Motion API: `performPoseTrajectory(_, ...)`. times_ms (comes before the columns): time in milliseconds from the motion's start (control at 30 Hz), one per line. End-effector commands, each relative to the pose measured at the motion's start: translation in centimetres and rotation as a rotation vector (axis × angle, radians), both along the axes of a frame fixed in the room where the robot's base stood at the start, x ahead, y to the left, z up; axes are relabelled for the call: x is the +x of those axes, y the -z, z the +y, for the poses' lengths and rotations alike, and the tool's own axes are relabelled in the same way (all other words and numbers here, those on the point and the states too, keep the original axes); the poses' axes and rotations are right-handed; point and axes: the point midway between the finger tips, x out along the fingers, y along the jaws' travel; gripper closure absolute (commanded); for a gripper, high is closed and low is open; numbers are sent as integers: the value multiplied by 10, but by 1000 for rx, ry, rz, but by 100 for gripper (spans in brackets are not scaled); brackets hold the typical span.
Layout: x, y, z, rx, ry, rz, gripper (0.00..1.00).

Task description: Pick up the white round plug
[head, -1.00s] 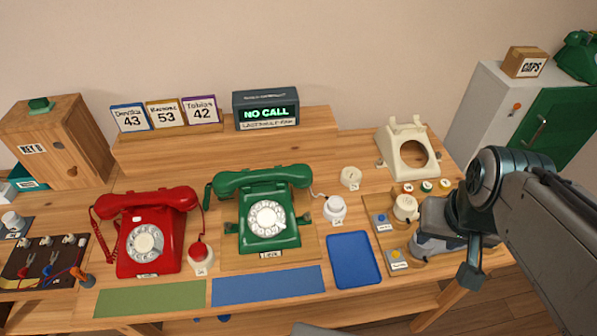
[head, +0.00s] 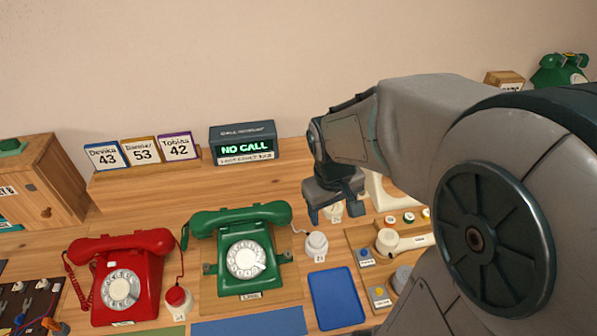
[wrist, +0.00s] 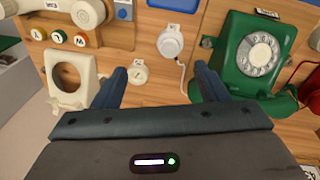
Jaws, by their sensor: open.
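The white round plug (head: 316,243) sits on a white numbered base right of the green phone, with a white cord running to that phone. It also shows in the wrist view (wrist: 171,43), beyond the fingertips. My gripper (head: 334,212) is open and empty, pointing down above the board behind and slightly right of the plug. In the wrist view the fingers (wrist: 160,80) are spread wide, apart from the plug. A second small white round socket (wrist: 139,73) lies between the fingers. My arm covers much of the right side in the head view.
The green phone (head: 243,256) stands left of the plug. A blue mat (head: 336,298) lies in front of it. The cream phone shell (wrist: 68,75) and a panel with several knobs (head: 363,243) are to the right. The red phone (head: 120,280) is farther left.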

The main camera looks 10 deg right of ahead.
Motion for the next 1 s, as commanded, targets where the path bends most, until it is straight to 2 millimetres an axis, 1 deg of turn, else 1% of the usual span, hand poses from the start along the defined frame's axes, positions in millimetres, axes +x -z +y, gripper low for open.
performPoseTrajectory(33, 11, 6, -1, 2, -31, 30, 33)
performPoseTrajectory(200, 40, 31, 0, 28, -137, 88, 33)
performPoseTrajectory(300, 51, 43, 2, 51, -183, 107, 33)
performPoseTrajectory(400, 58, 51, 3, 70, -213, 118, 33)
performPoseTrajectory(567, 64, 63, 4, 84, -236, 122, 33)
performPoseTrajectory(667, 63, 77, 4, 86, -238, 125, 33)
performPoseTrajectory(900, 63, 123, 5, 86, -238, 125, 33)
performPoseTrajectory(1000, 63, 135, 4, 84, -236, 124, 33)
